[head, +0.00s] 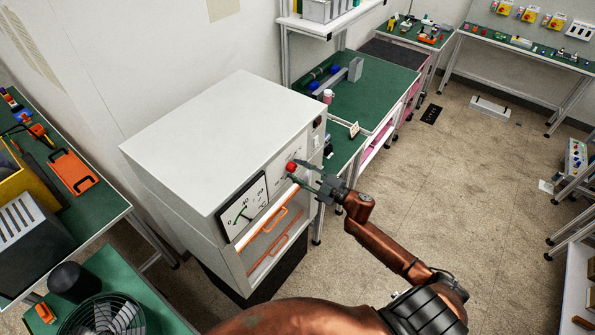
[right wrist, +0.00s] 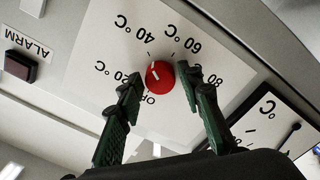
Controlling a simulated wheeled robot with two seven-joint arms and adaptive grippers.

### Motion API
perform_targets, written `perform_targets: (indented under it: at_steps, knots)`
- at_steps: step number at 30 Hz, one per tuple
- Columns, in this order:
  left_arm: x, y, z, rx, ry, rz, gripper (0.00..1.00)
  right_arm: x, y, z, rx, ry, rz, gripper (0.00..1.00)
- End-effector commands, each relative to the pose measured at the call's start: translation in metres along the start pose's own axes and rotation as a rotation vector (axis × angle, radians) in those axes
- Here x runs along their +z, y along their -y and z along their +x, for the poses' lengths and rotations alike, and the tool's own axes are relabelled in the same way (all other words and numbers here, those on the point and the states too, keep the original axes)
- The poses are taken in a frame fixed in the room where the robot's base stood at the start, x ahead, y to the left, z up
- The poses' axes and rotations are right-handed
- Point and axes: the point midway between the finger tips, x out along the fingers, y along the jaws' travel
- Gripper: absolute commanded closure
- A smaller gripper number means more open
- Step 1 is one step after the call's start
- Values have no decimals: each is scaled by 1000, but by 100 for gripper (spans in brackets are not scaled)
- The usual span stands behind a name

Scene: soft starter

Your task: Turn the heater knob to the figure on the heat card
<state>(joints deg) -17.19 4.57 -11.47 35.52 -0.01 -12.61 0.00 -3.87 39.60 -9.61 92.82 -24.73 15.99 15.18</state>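The red heater knob (head: 291,167) is on the front panel of a white oven cabinet (head: 225,140). In the right wrist view the knob (right wrist: 160,75) has a white mark, which seems to lean toward the 40 °C side; the exact setting is hard to tell. Its dial plate (right wrist: 110,50) shows 20, 40, 60 and 80 °C and OFF, seen upside down. My right gripper (head: 306,174) is at the knob, its green fingers apart on either side, with a visible gap at the left finger. My left gripper is out of view.
In the right wrist view there is an alarm button (right wrist: 20,66). Green benches stand left and behind. The floor (head: 440,180) to the right is mostly clear.

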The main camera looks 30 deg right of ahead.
Motion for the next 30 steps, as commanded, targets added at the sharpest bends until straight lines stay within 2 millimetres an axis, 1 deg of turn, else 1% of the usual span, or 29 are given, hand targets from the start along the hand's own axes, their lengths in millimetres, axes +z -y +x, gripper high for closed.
perform_targets:
  at_steps: [1,3,4,11,14,17,27,30]
  knots:
    - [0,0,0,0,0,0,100,-1,0,0,0,-1,0,61]
    - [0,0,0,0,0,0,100,-1,0,1,0,-2,-1,56]
    - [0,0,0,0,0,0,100,-1,0,1,0,-2,-1,56]
    - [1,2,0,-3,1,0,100,-2,0,1,0,-3,-1,56]
    - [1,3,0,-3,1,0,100,-1,0,-4,0,-2,0,56]
    - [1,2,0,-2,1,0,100,0,0,-17,-1,-1,1,56]
    - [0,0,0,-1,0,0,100,0,0,-86,-1,0,0,56]
    - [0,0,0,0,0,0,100,0,0,-101,-1,0,0,56]
